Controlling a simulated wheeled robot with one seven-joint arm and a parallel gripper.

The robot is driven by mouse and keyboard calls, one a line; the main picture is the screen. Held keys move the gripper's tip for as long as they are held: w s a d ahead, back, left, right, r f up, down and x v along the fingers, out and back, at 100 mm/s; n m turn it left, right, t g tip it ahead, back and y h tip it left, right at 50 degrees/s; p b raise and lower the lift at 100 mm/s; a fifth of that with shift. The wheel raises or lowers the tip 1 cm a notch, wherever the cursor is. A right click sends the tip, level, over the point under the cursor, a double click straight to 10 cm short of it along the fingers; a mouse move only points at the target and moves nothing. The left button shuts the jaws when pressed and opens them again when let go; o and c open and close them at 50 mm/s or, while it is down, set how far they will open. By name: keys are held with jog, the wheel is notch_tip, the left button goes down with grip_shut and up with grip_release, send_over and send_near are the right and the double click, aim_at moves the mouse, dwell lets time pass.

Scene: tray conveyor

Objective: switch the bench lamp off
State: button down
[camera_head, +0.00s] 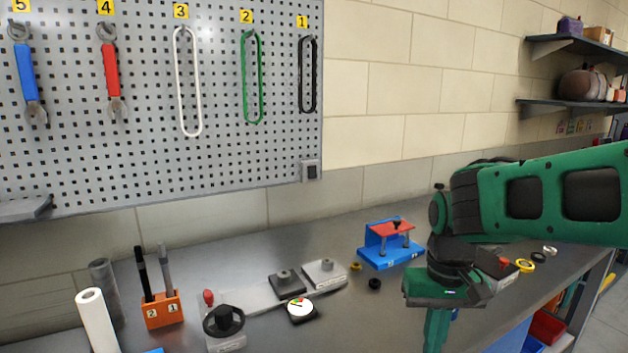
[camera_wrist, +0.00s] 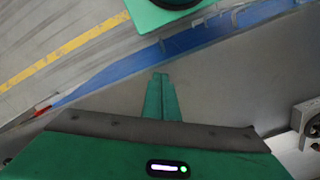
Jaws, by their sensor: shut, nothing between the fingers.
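No lamp body stands out in either view. A small dark switch box (camera_head: 311,170) with a light frame sits at the lower right corner of the pegboard; I cannot tell whether it belongs to the lamp or which way it is set. My gripper (camera_wrist: 161,76) shows in the wrist view with its two green fingers together and nothing between them. In the head view my gripper points down over the right part of the bench, well right of the switch box and lower in the picture. Its fingertips are cut off by the bottom edge there.
The pegboard (camera_head: 222,165) carries wrenches and loops. On the grey bench (camera_head: 330,215) stand an orange pen holder (camera_head: 161,311), a dial gauge (camera_head: 300,309), a black knob (camera_head: 224,320) and a blue-and-red fixture (camera_head: 388,258).

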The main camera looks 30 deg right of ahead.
jog(key=shift+s+r, duration=0.2)
jog(key=shift+r, duration=0.05)
jog(key=w+d+r+m+t, duration=0.15)
jog(key=w+t, duration=0.25)
jog(key=w, duration=0.6)
jog(key=w+r+m+t, duration=0.3)
jog(key=w+t, duration=0.1)
jog(key=w, duration=0.5)
jog(key=w+r+m+t, duration=0.7)
jog(key=w+r, duration=0.5)
jog(key=r, duration=0.3)
jog(key=shift+w+a+r+t, duration=0.35)
jog(key=shift+a+t, duration=0.1)
jog(key=shift+t, duration=0.25)
jog(key=shift+w, duration=0.1)
